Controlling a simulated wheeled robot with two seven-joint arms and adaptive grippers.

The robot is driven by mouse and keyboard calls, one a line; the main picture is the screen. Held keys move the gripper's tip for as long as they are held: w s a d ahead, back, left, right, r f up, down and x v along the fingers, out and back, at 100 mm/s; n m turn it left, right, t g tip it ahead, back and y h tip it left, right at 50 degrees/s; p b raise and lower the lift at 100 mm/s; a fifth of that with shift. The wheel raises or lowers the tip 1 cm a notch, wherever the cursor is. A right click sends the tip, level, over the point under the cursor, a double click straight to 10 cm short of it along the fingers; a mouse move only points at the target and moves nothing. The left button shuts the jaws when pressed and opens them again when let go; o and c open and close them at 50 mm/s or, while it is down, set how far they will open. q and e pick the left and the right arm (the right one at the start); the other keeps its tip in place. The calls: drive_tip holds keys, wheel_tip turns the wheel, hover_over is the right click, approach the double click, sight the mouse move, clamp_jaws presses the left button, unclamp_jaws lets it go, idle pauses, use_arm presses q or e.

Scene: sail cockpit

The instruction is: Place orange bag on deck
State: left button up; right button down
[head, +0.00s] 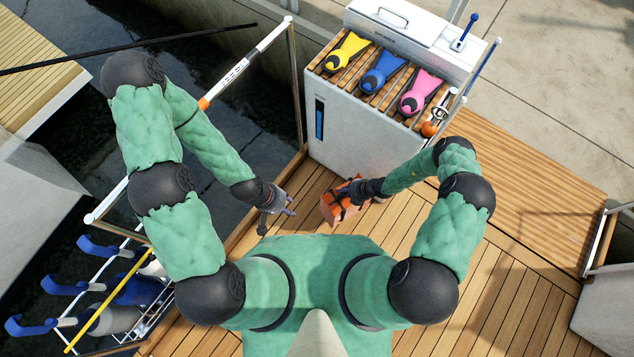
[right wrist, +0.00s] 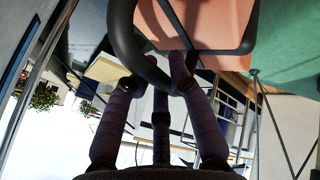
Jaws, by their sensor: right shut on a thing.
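The orange bag (head: 338,206) with dark straps is in front of the white cabinet, over the planked deck (head: 440,270). My right gripper (head: 366,189) is shut on the bag's dark handle. In the right wrist view the fingers (right wrist: 170,85) close around the black handle (right wrist: 125,40), with the orange side of the bag (right wrist: 218,22) beside it. I cannot tell if the bag touches the deck. My left gripper (head: 280,210) is empty, its fingers apart, left of the bag near the deck's left edge.
A white cabinet (head: 365,140) stands ahead, with yellow (head: 347,50), blue (head: 383,72) and pink (head: 420,92) items on its slatted top. Dark water (head: 190,70) lies at the left. A rack with blue-handled items (head: 75,285) is at lower left. The deck at right is bare.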

drive_tip(key=a+r+b+x, duration=0.1)
drive_tip(key=b+x, duration=0.3)
drive_tip(key=x, duration=0.4)
drive_tip(key=a+r+b+x, duration=0.1)
drive_tip(key=a+b+x, duration=0.1)
drive_tip(key=x, duration=0.7)
drive_tip(key=shift+f+b, duration=0.2)
drive_tip(key=shift+b, duration=0.65)
drive_tip(key=c, duration=1.1)
unclamp_jaws()
drive_tip(key=shift+s, duration=0.1)
